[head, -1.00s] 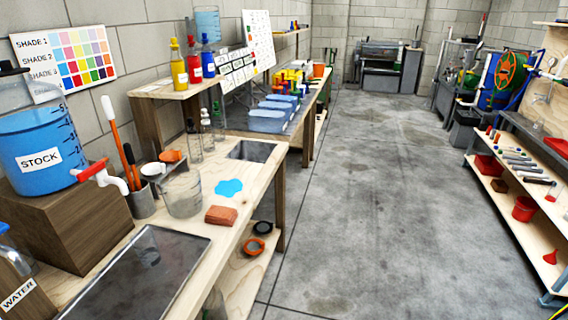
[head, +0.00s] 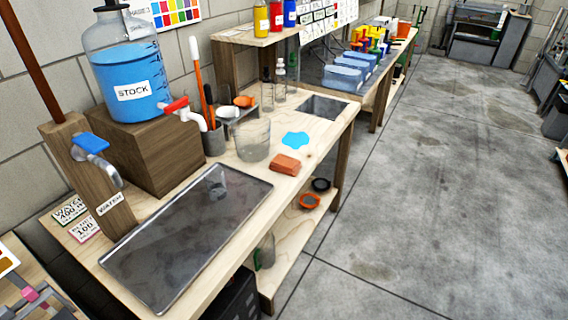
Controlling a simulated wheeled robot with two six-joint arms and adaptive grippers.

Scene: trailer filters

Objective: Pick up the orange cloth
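A folded orange cloth (head: 286,164) lies on the wooden bench (head: 330,133) near its right edge, just below a blue puddle (head: 296,140). A smaller orange item (head: 245,101) sits farther back beside a white dish; I cannot tell what it is. Neither of my grippers is in view, and nothing touches the folded cloth.
A clear beaker (head: 253,140) stands left of the cloth. A stock bottle (head: 130,70) of blue liquid with a red-handled tap sits on a wooden block (head: 150,150). A dark sink tray (head: 190,235) fills the front of the bench. Grey floor (head: 430,200) at right is clear.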

